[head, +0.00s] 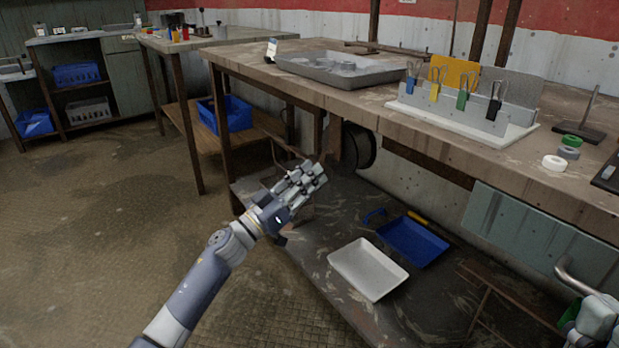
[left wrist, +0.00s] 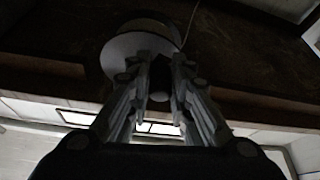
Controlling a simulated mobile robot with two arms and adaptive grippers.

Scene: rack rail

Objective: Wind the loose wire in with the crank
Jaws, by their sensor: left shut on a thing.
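A dark round drum (head: 358,146) hangs under the front edge of the workbench. My left gripper (head: 316,174) is just in front of and below it, at the bench's front leg. In the left wrist view the drum shows as a pale round disc (left wrist: 122,50). There the left fingers (left wrist: 160,92) close around a short dark crank handle (left wrist: 160,75) below the disc. A thin pale line, perhaps the wire (left wrist: 192,22), runs up beside the drum. The rest of the crank is hidden by the fingers. Only part of my right arm shows at bottom right; its fingertips are out of view.
The workbench (head: 395,122) carries a grey tray (head: 350,78), a white rack (head: 470,118) with coloured clips, and tape rolls. On the lower shelf lie a white tray (head: 368,268) and a blue tray (head: 413,241). A bench leg stands close to my left gripper. The floor at left is clear.

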